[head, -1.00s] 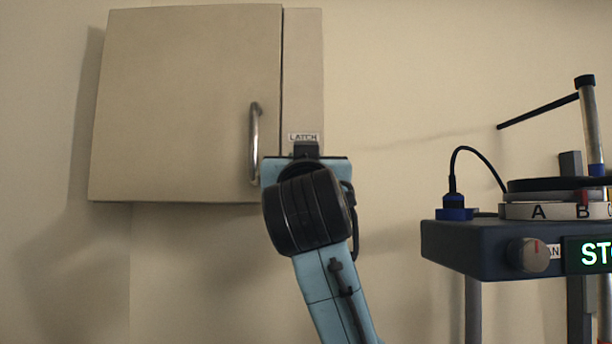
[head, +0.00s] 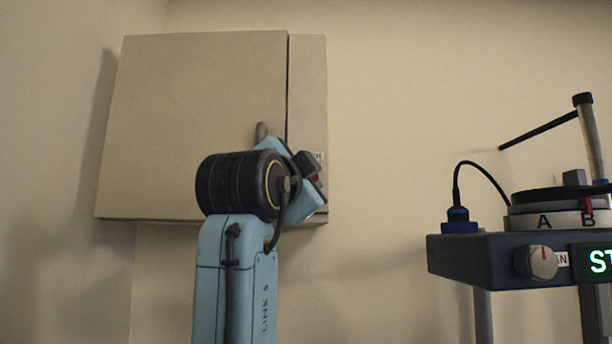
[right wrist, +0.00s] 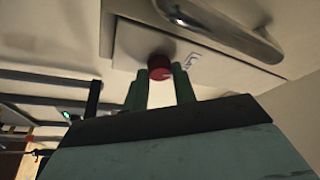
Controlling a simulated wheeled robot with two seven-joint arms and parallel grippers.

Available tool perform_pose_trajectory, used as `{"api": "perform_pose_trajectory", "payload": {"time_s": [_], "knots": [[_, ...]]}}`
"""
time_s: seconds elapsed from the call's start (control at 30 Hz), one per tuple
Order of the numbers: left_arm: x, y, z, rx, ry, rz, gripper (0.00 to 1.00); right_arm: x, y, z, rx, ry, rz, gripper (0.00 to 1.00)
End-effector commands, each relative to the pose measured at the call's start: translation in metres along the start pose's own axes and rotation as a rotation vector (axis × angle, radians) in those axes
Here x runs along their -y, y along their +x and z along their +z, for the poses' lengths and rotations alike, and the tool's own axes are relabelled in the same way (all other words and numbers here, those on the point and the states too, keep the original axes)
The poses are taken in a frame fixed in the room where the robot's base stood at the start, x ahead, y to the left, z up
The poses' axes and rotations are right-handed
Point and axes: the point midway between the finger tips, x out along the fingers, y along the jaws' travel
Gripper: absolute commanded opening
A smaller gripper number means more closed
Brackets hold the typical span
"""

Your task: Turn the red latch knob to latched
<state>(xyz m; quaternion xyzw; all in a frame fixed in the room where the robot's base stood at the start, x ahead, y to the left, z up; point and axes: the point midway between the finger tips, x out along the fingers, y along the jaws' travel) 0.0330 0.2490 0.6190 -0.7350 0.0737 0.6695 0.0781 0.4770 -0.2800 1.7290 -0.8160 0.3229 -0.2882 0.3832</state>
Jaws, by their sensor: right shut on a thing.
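The red latch knob (right wrist: 160,67) sits on the cabinet's narrow right-hand panel, with a pale mark on its face. In the head view only a bit of the knob (head: 316,179) shows behind my right wrist. My right gripper (right wrist: 159,75) has one dark green finger on each side of the knob and is shut on it. In the head view the wrist is tilted and hides the fingertips. The knob's exact angle cannot be told. My left gripper is in neither current view.
The beige cabinet door (head: 200,120) looks closed; its metal handle (right wrist: 220,25) is close beside my right gripper, partly hidden in the head view. A dark bench unit (head: 470,260) with a dial and a lettered ring stands at the right. Bare wall lies between.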

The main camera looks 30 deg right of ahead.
Motion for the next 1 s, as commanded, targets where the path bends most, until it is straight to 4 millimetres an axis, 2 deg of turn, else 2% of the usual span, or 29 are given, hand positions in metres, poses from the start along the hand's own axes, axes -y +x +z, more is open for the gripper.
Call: {"api": "perform_pose_trajectory", "payload": {"time_s": [0.43,1.0], "knots": [[0.0,-0.019,-0.001,0.001,0.0,0.0,0.0,0.004,0.0,-0.001,0.002,0.277,0.116,0.04],[0.0,-0.022,-0.001,0.002,0.0,0.0,0.0,0.003,0.001,-0.001,0.0,0.352,0.146,0.04]]}}
